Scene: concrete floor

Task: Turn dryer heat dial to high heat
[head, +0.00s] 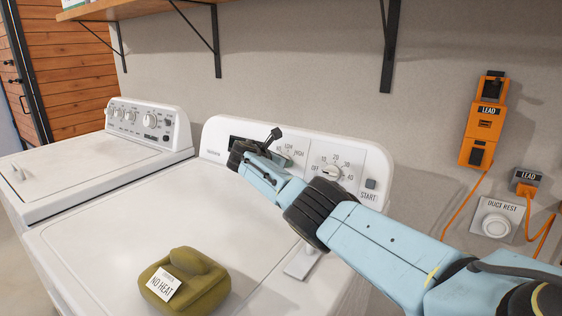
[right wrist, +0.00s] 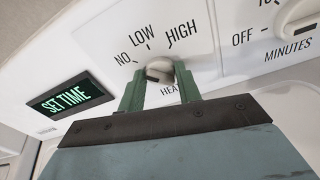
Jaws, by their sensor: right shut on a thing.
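The dryer's heat dial (right wrist: 160,70) is a pale round knob in the right wrist view, with NO, LOW and HIGH printed around it. My right gripper (right wrist: 158,80) is shut on it, with one green finger on each side. The knob's pointer is too hidden to tell which mark it faces. In the head view my right arm comes in from the right, and my right gripper (head: 286,158) covers the dial on the dryer panel (head: 372,160). My left gripper is not in view.
A minutes dial (head: 331,172) and a START button (head: 370,184) are right of the heat dial. A SET TIME display (right wrist: 70,101) is to its left. An olive object labelled NO HEAT (head: 205,270) lies on the dryer top. A washer (head: 80,165) stands to the left.

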